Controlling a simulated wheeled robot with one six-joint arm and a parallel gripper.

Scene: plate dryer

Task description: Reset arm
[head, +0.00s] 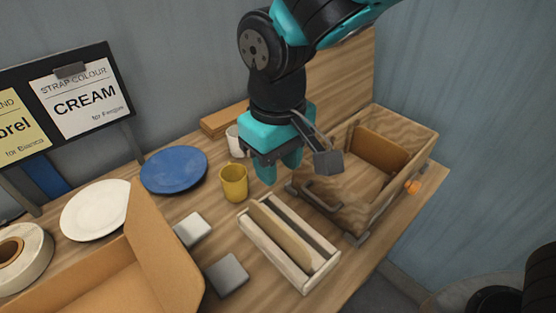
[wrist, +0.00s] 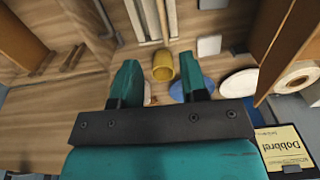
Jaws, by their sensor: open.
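My gripper (head: 279,174) hangs from my teal and black arm above the back middle of the wooden table. Its two teal fingers point down, apart, with nothing seen between them. In the wrist view the open gripper (wrist: 160,78) shows its fingers spread. A yellow cup (head: 233,184) stands upright just left of the fingers in the head view; it also shows beyond the fingertips in the wrist view (wrist: 163,68). A white cup (head: 235,142) is partly hidden behind my gripper.
A wooden box (head: 400,183) stands right of my gripper, and a slatted wooden rack (head: 318,275) in front. A blue plate (head: 173,170), white plate (head: 92,212), cardboard box (head: 160,262), tape roll (head: 35,262) and two grey-white blocks (head: 192,229) occupy the left. Signs (head: 85,100) stand behind.

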